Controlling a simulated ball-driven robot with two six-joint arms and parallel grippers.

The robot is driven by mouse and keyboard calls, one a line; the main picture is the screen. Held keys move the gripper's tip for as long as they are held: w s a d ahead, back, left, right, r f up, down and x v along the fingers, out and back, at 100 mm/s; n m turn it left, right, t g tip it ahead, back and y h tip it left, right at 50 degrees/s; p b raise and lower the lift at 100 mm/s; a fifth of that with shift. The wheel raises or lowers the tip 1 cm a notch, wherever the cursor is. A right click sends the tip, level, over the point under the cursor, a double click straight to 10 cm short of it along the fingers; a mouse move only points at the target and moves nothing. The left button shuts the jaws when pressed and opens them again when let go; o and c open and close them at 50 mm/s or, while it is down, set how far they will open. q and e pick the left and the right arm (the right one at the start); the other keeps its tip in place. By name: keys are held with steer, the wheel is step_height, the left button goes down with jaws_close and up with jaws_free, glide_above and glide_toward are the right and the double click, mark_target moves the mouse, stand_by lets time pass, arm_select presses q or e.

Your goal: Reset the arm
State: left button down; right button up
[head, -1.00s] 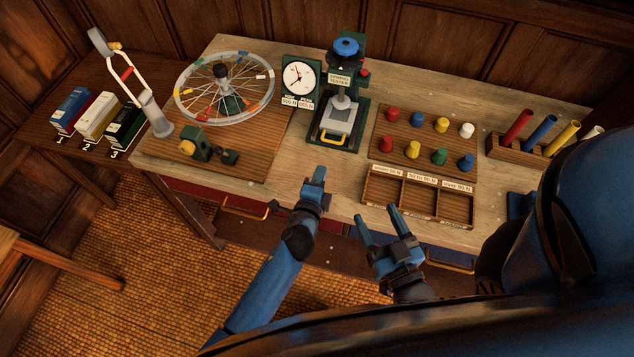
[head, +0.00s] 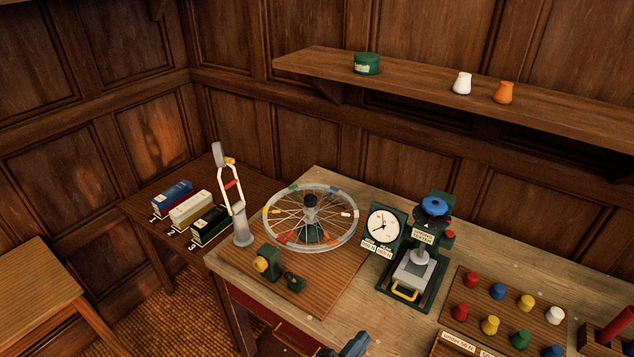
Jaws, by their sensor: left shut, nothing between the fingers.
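The rest of my left arm is cut off by the frame. My right gripper is out of the picture.
On the bench (head: 345,317) stand a spoked wheel (head: 354,235), a dial gauge (head: 383,227) and a board of coloured pegs (head: 463,290). A wall shelf (head: 420,84) holds a green tin (head: 367,63) and two small pots.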

arm_select(q)
steer(key=s+a+n+t+y+b, duration=0.1)
steer(key=s+a+n+y, duration=0.3)
steer(key=a, duration=0.6)
steer(key=s+a+n+t+y+b, duration=0.1)
steer(key=s+a+n+y, duration=0.3)
steer(key=a, duration=0.6)
steer(key=s+a+n+t+y+b, duration=0.1)
steer(key=s+a+n+y, duration=0.3)
steer(key=a+n, duration=0.4)
steer(key=shift+s+a+f+t, duration=0.4)
steer(key=shift+s+a, duration=0.3)
steer(key=shift+a, duration=0.4)
